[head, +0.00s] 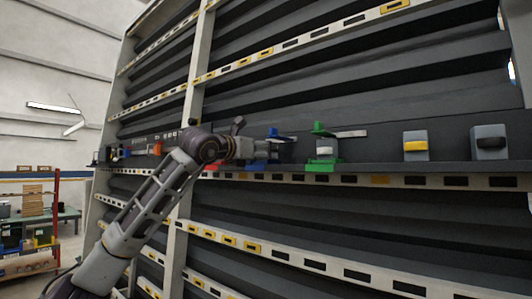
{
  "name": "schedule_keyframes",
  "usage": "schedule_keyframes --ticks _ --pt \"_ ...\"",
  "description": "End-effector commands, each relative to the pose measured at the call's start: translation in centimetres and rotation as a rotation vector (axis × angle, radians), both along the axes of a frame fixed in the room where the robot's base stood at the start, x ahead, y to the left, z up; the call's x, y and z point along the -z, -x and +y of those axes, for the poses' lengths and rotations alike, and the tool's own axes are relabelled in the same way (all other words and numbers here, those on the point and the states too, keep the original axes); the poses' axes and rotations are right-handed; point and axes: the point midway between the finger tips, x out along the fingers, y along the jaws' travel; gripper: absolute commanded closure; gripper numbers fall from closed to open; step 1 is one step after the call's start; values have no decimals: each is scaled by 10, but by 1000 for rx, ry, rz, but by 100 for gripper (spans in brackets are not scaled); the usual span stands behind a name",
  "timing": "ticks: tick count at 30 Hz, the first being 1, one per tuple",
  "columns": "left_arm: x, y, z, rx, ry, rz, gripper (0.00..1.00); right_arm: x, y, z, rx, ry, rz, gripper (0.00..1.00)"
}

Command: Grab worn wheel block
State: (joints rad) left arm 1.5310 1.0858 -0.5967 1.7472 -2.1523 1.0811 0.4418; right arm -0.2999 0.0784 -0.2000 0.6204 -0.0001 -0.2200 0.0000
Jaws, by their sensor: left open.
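My left arm reaches up from the lower left to the rail of the tall dark rack. Its gripper (262,150) is open, seen small and nearly end-on, at a blue fixture (279,135) on the rail. Whether its fingers touch anything there is too small to tell. Two grey wheel blocks stand on the rail to the right, one with a yellow wheel (415,146) and one with a dark wheel (490,142). I cannot tell which block is the worn one. A green fixture (322,152) with a pale grey part in it stands between. My right gripper is not in view.
The rack's slotted rail (380,180) runs across the picture, with dark slats above and below. Several small coloured items (125,152) sit on its left part, partly behind my arm. A green table (68,213) and a red-posted cart (57,205) stand at left.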

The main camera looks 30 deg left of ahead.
Motion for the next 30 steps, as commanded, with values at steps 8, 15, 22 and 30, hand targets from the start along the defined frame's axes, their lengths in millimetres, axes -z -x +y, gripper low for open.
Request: schedule_keyframes --ticks 8,15,22,30 --pt "-2 -23 -1 0 1 0 34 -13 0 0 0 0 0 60" --pt "0 -27 -1 -1 1 0 34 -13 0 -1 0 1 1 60" --pt "0 -27 -1 -1 0 0 34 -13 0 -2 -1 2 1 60" --pt "0 -27 -1 -1 0 0 53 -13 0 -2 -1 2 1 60"
